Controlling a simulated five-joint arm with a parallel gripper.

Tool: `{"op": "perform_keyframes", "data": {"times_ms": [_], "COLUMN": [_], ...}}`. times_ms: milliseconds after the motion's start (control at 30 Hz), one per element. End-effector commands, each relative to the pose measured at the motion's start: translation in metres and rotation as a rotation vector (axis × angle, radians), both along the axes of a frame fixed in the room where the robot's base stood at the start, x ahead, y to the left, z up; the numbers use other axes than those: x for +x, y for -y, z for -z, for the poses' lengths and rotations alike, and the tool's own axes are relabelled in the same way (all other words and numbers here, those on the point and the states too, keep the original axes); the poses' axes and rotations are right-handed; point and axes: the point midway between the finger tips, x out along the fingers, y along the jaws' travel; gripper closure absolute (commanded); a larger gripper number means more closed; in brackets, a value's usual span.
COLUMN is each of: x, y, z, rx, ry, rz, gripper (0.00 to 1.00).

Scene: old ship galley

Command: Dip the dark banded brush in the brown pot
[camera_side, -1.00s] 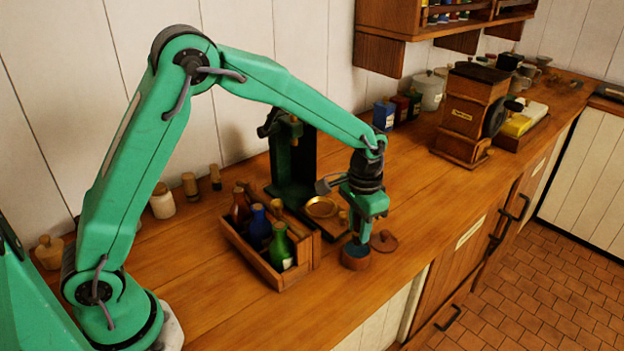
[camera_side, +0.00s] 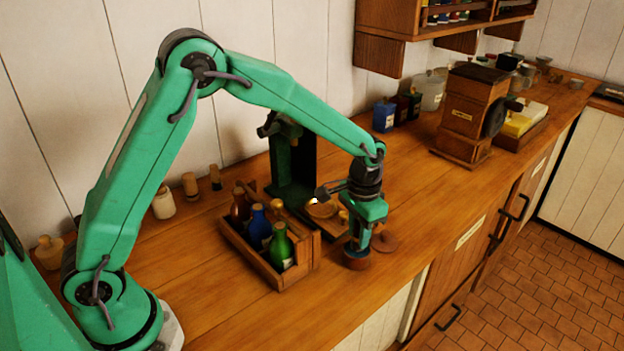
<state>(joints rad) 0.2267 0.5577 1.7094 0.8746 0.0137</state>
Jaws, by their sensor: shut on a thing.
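The small round brown pot (camera_side: 357,263) stands near the front edge of the counter, just right of the bottle crate. My gripper (camera_side: 358,246) points down with its fingertips right at the pot's mouth, covering most of the opening. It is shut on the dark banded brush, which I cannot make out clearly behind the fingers. How deep the brush sits in the pot is hidden. A flat brown lid (camera_side: 384,243) lies on the counter beside the pot, to its right.
A wooden crate (camera_side: 262,265) with blue, green and brown bottles stands close left. A wooden grinder (camera_side: 465,115) stands at back right. The counter (camera_side: 415,205) is clear right of the lid.

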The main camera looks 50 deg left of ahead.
Motion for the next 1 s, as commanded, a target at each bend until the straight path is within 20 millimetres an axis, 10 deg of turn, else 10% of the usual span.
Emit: {"op": "perform_keyframes", "data": {"times_ms": [1000], "x": [0.0], "y": [0.0], "z": [0.0072], "rx": [0.0], "ry": [0.0], "rz": [0.0], "gripper": [0.97]}}
